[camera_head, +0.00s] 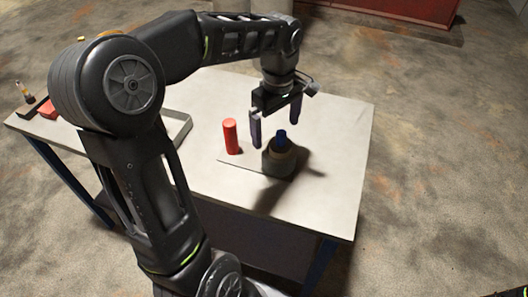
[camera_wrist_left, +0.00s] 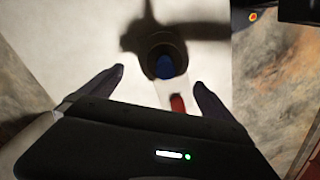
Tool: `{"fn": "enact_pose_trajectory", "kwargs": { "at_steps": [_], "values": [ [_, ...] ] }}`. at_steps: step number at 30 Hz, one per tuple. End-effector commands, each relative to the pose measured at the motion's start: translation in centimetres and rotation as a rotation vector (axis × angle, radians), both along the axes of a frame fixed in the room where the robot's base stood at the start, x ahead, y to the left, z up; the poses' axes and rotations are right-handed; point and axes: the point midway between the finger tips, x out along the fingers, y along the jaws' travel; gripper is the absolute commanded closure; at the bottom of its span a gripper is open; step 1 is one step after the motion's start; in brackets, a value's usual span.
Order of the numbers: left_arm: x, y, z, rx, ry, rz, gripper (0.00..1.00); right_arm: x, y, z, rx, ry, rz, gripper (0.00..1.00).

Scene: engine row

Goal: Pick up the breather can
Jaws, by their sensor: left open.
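A red cylinder (camera_head: 231,136) stands upright on a thin plate (camera_head: 228,163) on the table. Beside it, to the right, stands a dark grey round holder or can (camera_head: 278,161) with a blue piece (camera_head: 281,136) standing up out of its open top. I cannot tell for certain which of these is the breather can. My left gripper (camera_head: 275,132) is open and points down above the grey can, its fingers apart on either side and holding nothing. In the left wrist view the blue piece (camera_wrist_left: 165,67) lies between the fingertips, and part of the red cylinder (camera_wrist_left: 178,104) shows below.
The pale table (camera_head: 345,135) has free room at its right and far side. A shallow tray (camera_head: 184,131) lies left of the plate, partly behind my arm. A red block (camera_head: 48,109) and small items are at the far left edge.

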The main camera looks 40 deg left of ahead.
Motion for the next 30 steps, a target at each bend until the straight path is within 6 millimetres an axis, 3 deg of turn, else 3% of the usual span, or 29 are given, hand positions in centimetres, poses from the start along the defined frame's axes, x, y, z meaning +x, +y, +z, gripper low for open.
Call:
{"fn": "enact_pose_trajectory", "kwargs": {
  "at_steps": [3,14,24,30],
  "values": [
    [-0.1,0.0,-1.1,-0.001,0.002,0.001,0.0,0.0,0.0,0.1,-0.001,0.0,0.0,0.0],
    [-0.1,0.0,-1.5,-0.001,0.002,0.0,0.0,0.0,0.0,0.2,-0.001,0.001,-0.001,0.0],
    [-0.4,0.0,-5.9,-0.001,0.003,0.0,0.0,-0.1,-0.1,1.1,-0.003,0.004,-0.002,0.0],
    [-0.3,0.0,-6.5,0.0,0.001,0.0,0.0,-0.2,-0.1,1.1,-0.003,0.005,-0.001,0.0]
  ]
}}
